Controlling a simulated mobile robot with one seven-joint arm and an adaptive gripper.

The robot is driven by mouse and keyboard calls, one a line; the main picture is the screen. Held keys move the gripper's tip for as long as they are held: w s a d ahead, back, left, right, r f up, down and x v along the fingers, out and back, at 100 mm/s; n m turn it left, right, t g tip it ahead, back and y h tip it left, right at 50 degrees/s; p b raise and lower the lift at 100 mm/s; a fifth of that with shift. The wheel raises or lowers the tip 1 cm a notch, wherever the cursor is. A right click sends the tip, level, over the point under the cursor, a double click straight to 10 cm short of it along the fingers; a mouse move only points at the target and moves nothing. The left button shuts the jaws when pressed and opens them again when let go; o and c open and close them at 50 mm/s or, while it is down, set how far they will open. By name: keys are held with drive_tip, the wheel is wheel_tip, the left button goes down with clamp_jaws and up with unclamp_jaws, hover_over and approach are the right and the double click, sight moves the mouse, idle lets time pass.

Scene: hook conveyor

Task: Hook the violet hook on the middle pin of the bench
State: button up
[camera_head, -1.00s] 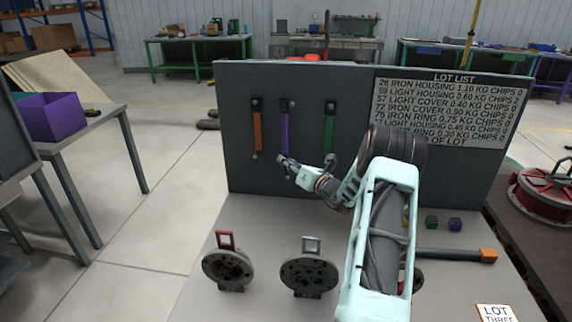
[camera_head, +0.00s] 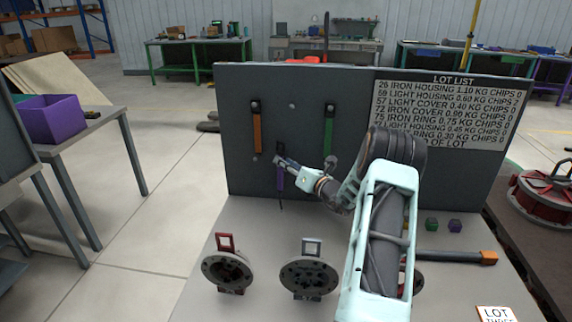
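The violet hook (camera_head: 280,184) is off the upper row of the upright grey panel and hangs roughly vertical lower down, in front of the panel. My gripper (camera_head: 281,163) is at its upper part and appears shut on it. The fingers are small here and partly cover the hook. A bare middle pin (camera_head: 291,106) shows in the upper row, between the orange hook (camera_head: 257,132) and the green hook (camera_head: 329,132), which both hang there. Small pins show below those two hooks. Any pin behind my gripper is hidden.
Two dark round housings with a red frame (camera_head: 227,272) and a grey frame (camera_head: 308,276) stand on the bench top. A hammer-like bar with an orange end (camera_head: 488,257) lies at right. A lot list (camera_head: 437,110) fills the panel's upper right. The bench's left front is clear.

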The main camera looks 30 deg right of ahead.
drive_tip(key=shift+s+f, duration=0.1)
drive_tip(key=s+d, duration=0.1)
drive_tip(key=s, duration=1)
drive_tip(key=shift+s+d+r, duration=0.25)
drive_tip(key=shift+s+r, duration=0.05)
drive_tip(key=shift+s, duration=0.05)
